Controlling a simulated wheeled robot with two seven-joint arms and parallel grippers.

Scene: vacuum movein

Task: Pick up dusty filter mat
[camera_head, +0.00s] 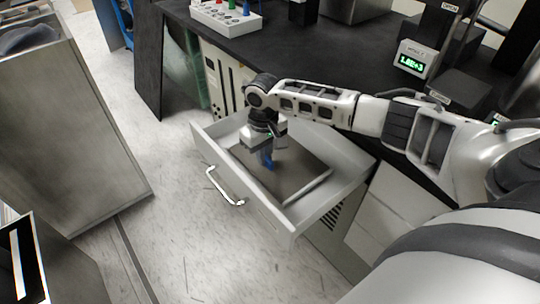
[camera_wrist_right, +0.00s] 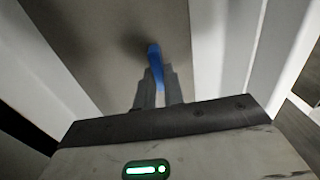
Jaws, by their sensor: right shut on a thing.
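The dusty filter mat (camera_head: 305,174) is a flat grey-brown sheet lying in the open light grey drawer (camera_head: 345,190). It also fills the middle of the right wrist view (camera_wrist_right: 105,50). A blue tab (camera_wrist_right: 154,54) stands up at the mat. My right gripper (camera_head: 267,152) points down over the mat, inside the drawer. Its two fingers (camera_wrist_right: 158,82) are shut on the blue tab from both sides. Whether the mat is lifted off the drawer floor, I cannot tell. My left gripper is not in view.
The drawer's front has a metal handle (camera_head: 226,190). A black worktop (camera_head: 300,55) is behind it, with a tube rack (camera_head: 226,17) and a display reading green digits (camera_head: 411,62). A metal cabinet (camera_head: 75,130) stands left. The floor (camera_head: 190,240) before the drawer is clear.

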